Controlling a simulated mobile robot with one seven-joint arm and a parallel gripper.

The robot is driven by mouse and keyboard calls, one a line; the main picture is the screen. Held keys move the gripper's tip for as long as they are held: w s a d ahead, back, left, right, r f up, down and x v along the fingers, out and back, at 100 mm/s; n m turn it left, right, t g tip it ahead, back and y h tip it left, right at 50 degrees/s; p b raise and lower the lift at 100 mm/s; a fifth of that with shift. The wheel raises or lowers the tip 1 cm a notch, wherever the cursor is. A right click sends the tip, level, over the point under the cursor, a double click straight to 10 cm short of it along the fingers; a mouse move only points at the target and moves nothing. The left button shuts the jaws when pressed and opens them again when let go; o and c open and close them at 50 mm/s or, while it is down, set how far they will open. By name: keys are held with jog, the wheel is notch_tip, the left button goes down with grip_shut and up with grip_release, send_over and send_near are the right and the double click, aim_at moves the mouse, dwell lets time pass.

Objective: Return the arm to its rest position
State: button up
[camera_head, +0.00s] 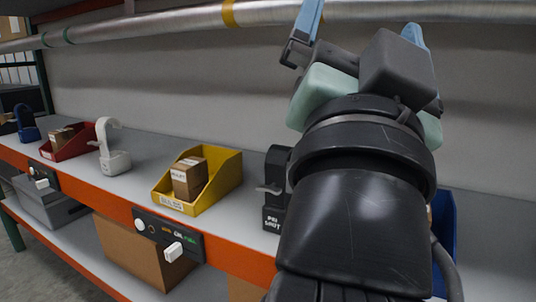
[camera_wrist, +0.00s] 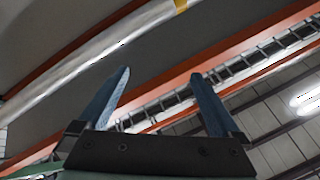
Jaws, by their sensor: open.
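My gripper (camera_head: 360,22) is raised high in front of the shelf in the head view, near the level of the long pipe. In the wrist view my gripper (camera_wrist: 158,78) points up toward the ceiling. Its two blue fingers stand wide apart with nothing between them. My dark arm fills the right middle of the head view and hides part of the shelf behind it.
The grey shelf (camera_head: 140,185) has an orange front edge. It bears a yellow bin (camera_head: 222,180) with boxes, a red bin (camera_head: 75,152), a white hooked device (camera_head: 113,160), a black device (camera_head: 275,215) and a partly hidden blue bin (camera_head: 445,215). A metal pipe (camera_head: 170,22) runs above.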

jog(key=s+a+r+n+t+y+p, duration=0.3)
jog(key=s+a+n+t+y, duration=0.15)
jog(key=a+n+y, duration=0.6)
notch_tip(320, 180, up, 22)
jog(key=h+p, duration=0.1)
jog(key=p, duration=2)
jog(key=shift+s+f+m+p, duration=0.15)
jog(key=shift+f+m+p, duration=0.05)
jog(key=shift+m+p, duration=0.15)
jog(key=shift+f, duration=0.1)
